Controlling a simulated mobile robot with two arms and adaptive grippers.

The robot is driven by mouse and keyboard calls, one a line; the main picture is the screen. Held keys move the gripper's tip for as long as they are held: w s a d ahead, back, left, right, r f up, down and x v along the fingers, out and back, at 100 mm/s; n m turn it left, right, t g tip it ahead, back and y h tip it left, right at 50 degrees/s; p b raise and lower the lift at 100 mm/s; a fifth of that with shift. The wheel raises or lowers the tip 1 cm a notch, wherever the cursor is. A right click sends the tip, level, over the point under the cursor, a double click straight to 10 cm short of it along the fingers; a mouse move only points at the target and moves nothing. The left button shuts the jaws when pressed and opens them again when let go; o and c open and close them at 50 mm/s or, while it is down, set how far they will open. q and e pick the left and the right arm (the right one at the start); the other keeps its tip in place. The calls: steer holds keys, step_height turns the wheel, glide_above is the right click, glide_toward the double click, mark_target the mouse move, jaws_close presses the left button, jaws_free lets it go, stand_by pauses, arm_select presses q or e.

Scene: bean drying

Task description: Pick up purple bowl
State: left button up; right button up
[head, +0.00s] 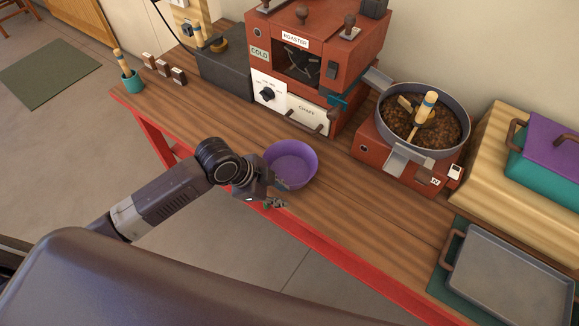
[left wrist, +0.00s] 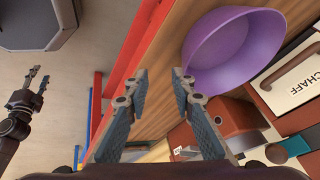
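The purple bowl (head: 291,160) stands upright on the wooden table near its front edge, and it looks empty. It also shows at the upper right of the left wrist view (left wrist: 235,50). My left gripper (head: 279,195) is at the bowl's near side, low by the table edge. In the left wrist view its fingers (left wrist: 159,73) are apart with nothing held between them. The right finger is close to the bowl's rim; I cannot tell whether it touches. My right gripper (left wrist: 38,78) shows at the left of the left wrist view, fingers apart and empty.
A red roaster (head: 330,60) with a chaff drawer stands behind the bowl. A round cooling pan (head: 465,95) of beans is to the right. A grey tray (head: 510,285) lies at the front right. The table (head: 210,130) left of the bowl is clear.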

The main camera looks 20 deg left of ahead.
arm_select(q)
steer(key=w+m, duration=0.1)
steer(key=w+a, duration=0.1)
steer(key=w+a+m, duration=0.1)
steer(key=w, duration=0.1)
steer(key=shift+a+r+m+p, duration=0.1)
steer(key=shift+r+m+p, duration=0.1)
steer(key=shift+m+p, duration=0.15)
steer(key=p+x, duration=0.1)
steer(key=x, duration=0.4)
steer(key=shift+s, duration=0.1)
arm_select(e)
steer(key=shift+w+d+r, duration=0.2)
steer(key=shift+w+r, duration=0.05)
steer(key=shift+r, duration=0.25)
steer(key=shift+w+d+r, duration=0.2)
steer(key=shift+w+r, duration=0.05)
steer(key=shift+r, duration=0.2)
arm_select(q)
steer(key=shift+c, duration=0.3)
jaws_close()
steer(key=shift+r, duration=0.1)
arm_select(e)
steer(key=shift+a, duration=0.15)
